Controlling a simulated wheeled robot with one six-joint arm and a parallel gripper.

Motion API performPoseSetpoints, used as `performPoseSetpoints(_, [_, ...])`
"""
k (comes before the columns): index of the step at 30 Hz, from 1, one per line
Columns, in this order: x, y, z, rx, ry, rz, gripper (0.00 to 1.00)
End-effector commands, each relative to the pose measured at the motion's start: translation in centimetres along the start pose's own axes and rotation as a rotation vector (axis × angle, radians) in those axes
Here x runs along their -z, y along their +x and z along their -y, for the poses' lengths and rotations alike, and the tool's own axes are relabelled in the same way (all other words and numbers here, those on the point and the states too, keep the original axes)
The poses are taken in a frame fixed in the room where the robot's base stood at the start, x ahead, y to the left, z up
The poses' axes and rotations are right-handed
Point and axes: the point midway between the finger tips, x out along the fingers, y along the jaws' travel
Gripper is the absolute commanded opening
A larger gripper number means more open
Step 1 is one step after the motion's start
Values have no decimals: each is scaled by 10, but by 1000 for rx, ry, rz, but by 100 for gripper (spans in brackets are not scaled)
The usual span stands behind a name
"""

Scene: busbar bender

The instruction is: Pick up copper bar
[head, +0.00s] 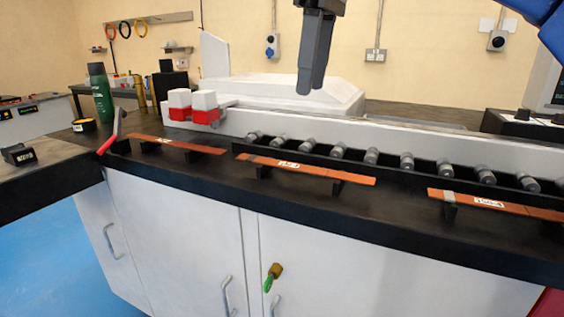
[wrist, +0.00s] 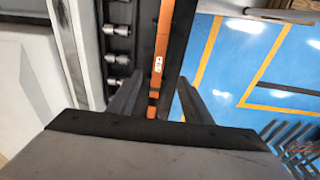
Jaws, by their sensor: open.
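Three flat copper bars with white labels rest on black supports along the bench front: a left bar (head: 181,145), a middle bar (head: 307,168) and a right bar (head: 530,211). My gripper (head: 311,91) points down in the air above the bench, behind the middle bar in the head view, with nothing in it. In the wrist view my gripper (wrist: 160,78) has its two dark fingers apart. A labelled copper bar (wrist: 163,35) runs lengthwise between them in the picture, below the fingers. Its near end is partly hidden by the gripper body.
A black roller track (head: 338,151) with several grey rollers runs behind the bars. Red and white blocks (head: 201,110) and a red handle (head: 112,132) stand at the left. A green bottle (head: 100,92) stands farther back. Blue floor (wrist: 225,65) lies beyond the bench edge.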

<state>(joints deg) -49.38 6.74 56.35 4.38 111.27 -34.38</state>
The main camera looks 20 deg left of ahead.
Motion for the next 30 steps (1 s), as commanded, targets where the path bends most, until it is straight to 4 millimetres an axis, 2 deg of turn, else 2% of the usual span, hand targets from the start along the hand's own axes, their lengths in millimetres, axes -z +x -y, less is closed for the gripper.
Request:
performPoseSetpoints(15, [-1,84,0,1,1,2,45])
performPoseSetpoints(25, [-2,106,0,0,1,0,45])
performPoseSetpoints(30, [-6,129,-1,1,1,2,45])
